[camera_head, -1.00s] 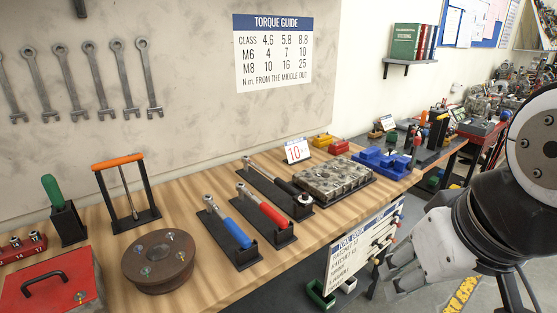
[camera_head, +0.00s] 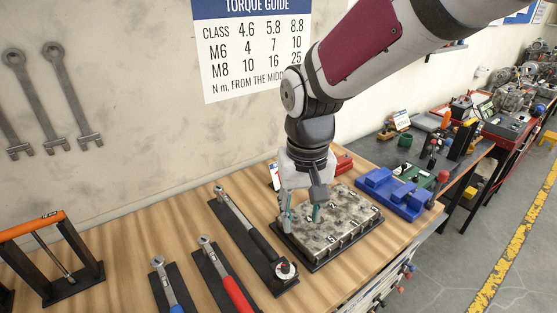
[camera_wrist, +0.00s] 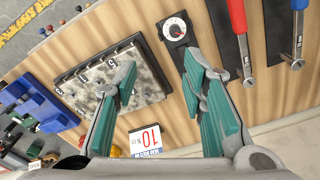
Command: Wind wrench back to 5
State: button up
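The black-handled torque wrench (camera_head: 246,226) lies in its black tray on the wooden bench, with a round white dial (camera_head: 286,270) at its near end. The dial also shows in the wrist view (camera_wrist: 174,30), near the tip of my gripper's right finger; its reading is too small to tell. My gripper (camera_head: 301,217) is open and empty, pointing down, and in the head view appears in front of the metal block (camera_head: 345,228). A card reading 10 (camera_wrist: 146,141) stands on the bench; in the head view it is mostly hidden behind my gripper.
A red-handled wrench (camera_head: 234,292) and a blue-handled wrench (camera_head: 170,290) lie in trays to the left. An orange-topped stand (camera_head: 35,225) is at far left.

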aim_at(285, 266)
jog(key=shift+g, duration=0.3)
jog(key=a+f, duration=0.1)
jog(key=f, duration=0.4)
jog(key=a+f+p, duration=0.1)
jog(key=f, duration=0.9)
jog(key=shift+a+f+p, duration=0.3)
jog(key=shift+a+f, duration=0.05)
jog(key=shift+a, duration=0.05)
grip_shut()
